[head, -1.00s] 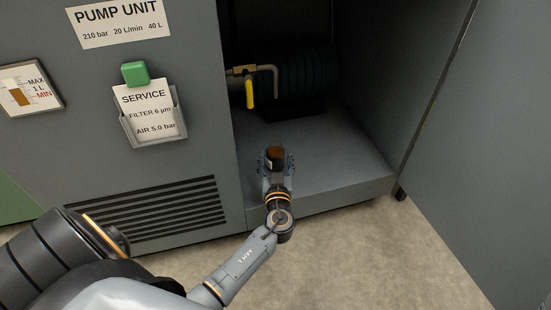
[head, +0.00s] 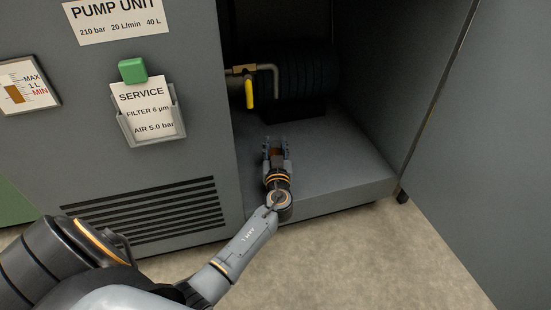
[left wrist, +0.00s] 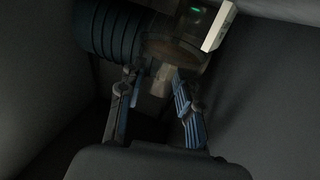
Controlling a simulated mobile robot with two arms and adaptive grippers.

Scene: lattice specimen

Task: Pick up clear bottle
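My left gripper (head: 276,144) is over the floor of the open cabinet bay. Its two fingers are apart, and a brownish patch shows between them in the head view. In the left wrist view the left gripper (left wrist: 154,78) has its fingers parted. A see-through, brownish shape, seemingly the clear bottle (left wrist: 172,48), shows dimly just beyond the fingertips. Its outline is hard to make out, and I cannot tell whether the fingers touch it. My right gripper is in neither view.
A dark ribbed cylinder (head: 308,72) with a pipe and a yellow lever (head: 249,93) stands at the back of the bay. Side walls bound it. The bay floor (head: 345,165) is clear to the right. A pale panel with a green mark (left wrist: 218,25) shows in the wrist view.

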